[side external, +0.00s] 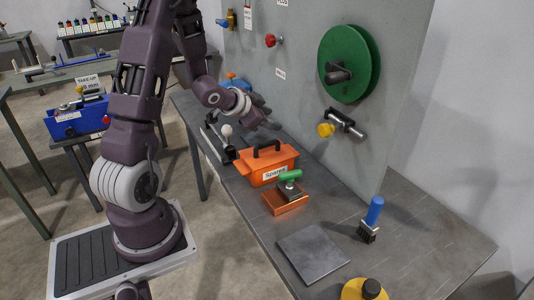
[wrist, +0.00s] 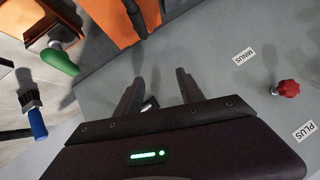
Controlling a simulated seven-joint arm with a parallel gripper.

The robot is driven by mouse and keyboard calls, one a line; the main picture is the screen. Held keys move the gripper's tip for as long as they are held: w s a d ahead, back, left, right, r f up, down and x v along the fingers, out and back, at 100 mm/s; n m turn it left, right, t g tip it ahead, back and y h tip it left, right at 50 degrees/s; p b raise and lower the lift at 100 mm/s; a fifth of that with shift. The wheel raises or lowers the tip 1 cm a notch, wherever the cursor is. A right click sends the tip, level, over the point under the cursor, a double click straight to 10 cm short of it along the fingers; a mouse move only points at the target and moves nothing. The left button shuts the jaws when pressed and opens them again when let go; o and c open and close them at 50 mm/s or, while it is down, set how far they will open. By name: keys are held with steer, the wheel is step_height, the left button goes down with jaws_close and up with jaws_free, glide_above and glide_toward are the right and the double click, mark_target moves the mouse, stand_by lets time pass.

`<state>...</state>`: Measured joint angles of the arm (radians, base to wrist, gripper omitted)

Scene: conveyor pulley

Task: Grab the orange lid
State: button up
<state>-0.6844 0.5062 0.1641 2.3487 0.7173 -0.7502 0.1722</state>
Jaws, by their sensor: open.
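The orange lid (side external: 254,157) sits on an orange box labelled "Spares" and has a dark bar handle (side external: 267,148) on top. In the wrist view, part of the orange lid (wrist: 108,22) shows at the top edge, with its dark handle (wrist: 134,14) beside it, cut off by the frame. My gripper (side external: 268,117) is above and behind the lid in the side view, close to the grey panel. In the wrist view, my gripper (wrist: 160,76) has its two fingers apart with nothing held between them. It is not touching the lid.
The upright panel carries a green pulley (side external: 344,65), a yellow knob (side external: 326,130) and a red knob (wrist: 286,89).

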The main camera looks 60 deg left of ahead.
mark_target(265, 143)
steer(key=s+f+t, duration=0.1)
steer(key=f, duration=0.1)
steer(key=s+a+f+t+h, duration=0.1)
steer(key=f, duration=0.2)
steer(key=s+f+t+h, duration=0.1)
steer(key=f, duration=0.2)
steer(key=shift+s+a, duration=0.3)
steer(key=shift+a, duration=0.05)
steer(key=shift+s+f, duration=0.1)
steer(key=x, duration=0.7)
steer(key=shift+s+a+f, duration=0.1)
steer(key=shift+f, duration=0.05)
jaws_close()
